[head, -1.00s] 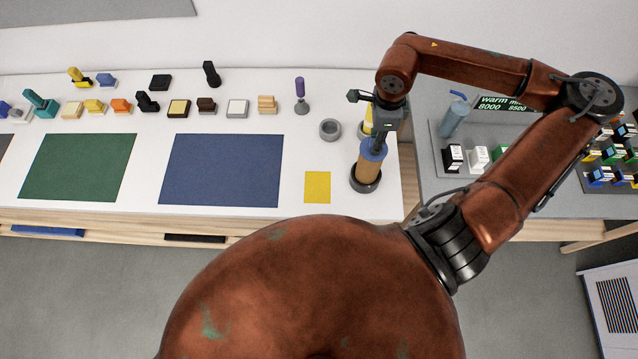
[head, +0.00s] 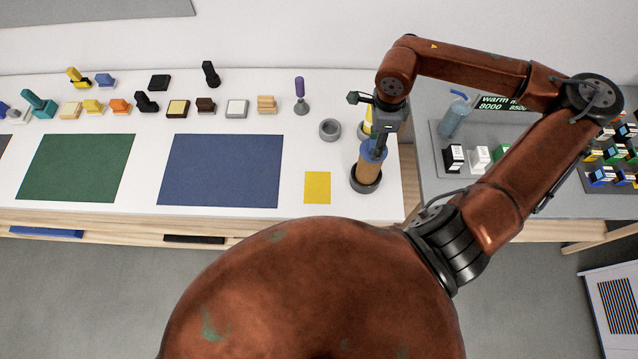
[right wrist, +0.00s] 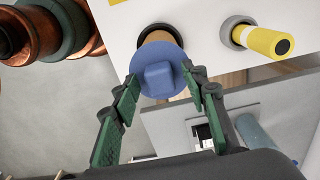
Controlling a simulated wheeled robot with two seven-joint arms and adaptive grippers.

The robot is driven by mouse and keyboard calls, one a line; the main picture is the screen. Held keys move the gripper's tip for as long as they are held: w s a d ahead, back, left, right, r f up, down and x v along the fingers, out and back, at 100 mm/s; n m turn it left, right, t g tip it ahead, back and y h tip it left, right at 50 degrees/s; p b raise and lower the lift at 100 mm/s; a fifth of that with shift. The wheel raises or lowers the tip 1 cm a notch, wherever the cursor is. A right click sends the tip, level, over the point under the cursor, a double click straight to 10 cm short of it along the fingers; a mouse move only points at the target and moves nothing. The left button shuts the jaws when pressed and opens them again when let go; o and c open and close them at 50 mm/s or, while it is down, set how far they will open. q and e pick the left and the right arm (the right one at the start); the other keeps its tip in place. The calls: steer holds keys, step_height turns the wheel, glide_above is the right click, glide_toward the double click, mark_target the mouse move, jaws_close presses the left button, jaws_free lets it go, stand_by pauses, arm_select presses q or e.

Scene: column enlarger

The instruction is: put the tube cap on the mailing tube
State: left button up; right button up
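The mailing tube (head: 368,171) is a brown cylinder standing upright in a dark round holder near the right end of the white table. The blue tube cap (head: 371,153) sits on its top end. In the right wrist view the cap's blue disc and square knob (right wrist: 158,77) cover the tube's end. My right gripper (head: 379,150) is just above the cap. Its green fingers (right wrist: 160,73) are apart on either side of the knob, with a gap visible at each side. My left gripper is not in view.
A yellow tube (right wrist: 262,39) stands in a grey ring close by. An empty grey ring (head: 330,129) and a purple-handled tool (head: 301,95) are to the left. A yellow square (head: 317,187) lies flat nearby. A grey side table (head: 440,187) is to the right.

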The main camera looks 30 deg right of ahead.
steer(key=shift+r, duration=0.1)
stand_by(0.6)
steer(key=shift+r+p, duration=2.05)
steer(key=shift+r, duration=1.9)
steer(key=shift+r, duration=0.1)
step_height(320, 180, up, 12)
